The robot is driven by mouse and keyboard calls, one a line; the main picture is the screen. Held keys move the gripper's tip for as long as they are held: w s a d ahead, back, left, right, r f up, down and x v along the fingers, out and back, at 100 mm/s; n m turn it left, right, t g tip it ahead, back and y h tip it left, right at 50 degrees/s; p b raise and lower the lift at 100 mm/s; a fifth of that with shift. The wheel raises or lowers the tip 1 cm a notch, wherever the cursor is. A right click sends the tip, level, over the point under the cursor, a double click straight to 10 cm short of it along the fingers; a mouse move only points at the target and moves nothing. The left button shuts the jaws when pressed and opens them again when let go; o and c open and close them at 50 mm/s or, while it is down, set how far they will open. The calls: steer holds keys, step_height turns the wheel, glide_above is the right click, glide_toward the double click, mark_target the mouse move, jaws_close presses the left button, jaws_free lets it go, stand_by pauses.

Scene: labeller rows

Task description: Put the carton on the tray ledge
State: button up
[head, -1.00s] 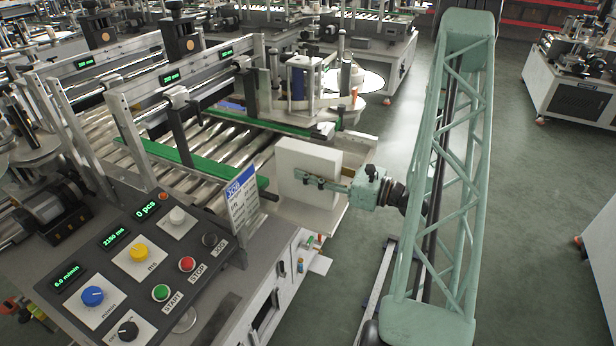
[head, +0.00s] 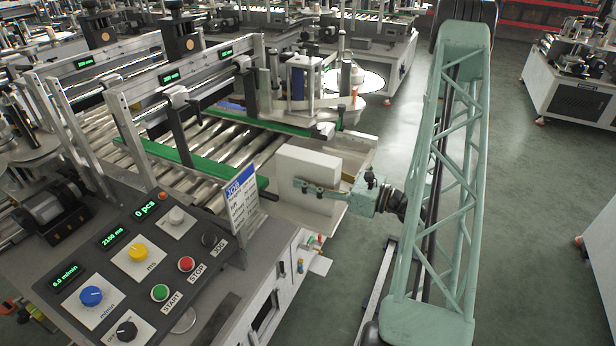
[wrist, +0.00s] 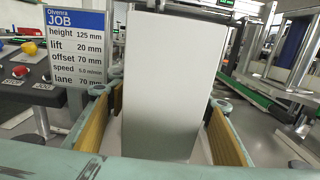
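The carton (head: 306,166) is a plain white box standing upright at the end of the roller conveyor, over the pale tray ledge (head: 318,219). It fills the middle of the wrist view (wrist: 168,80). It looks to rest on the ledge, though its lower edge is partly hidden. My gripper (head: 310,187) reaches in from the right, with its fingers on either side of the carton. In the wrist view my gripper (wrist: 165,105) shows a narrow gap between each tan finger pad and the carton, so it looks open around it.
A JOB sign (head: 242,196) stands close to the left of the carton; it reads height 125 mm, lift 20 mm. The control panel (head: 140,262) is at front left. Green guide rails (head: 190,165) flank the rollers behind.

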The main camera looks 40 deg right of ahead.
mark_target(337, 184)
steer(key=shift+r, duration=0.2)
stand_by(0.3)
steer(key=shift+p+v, duration=0.4)
steer(key=shift+v, duration=5.6)
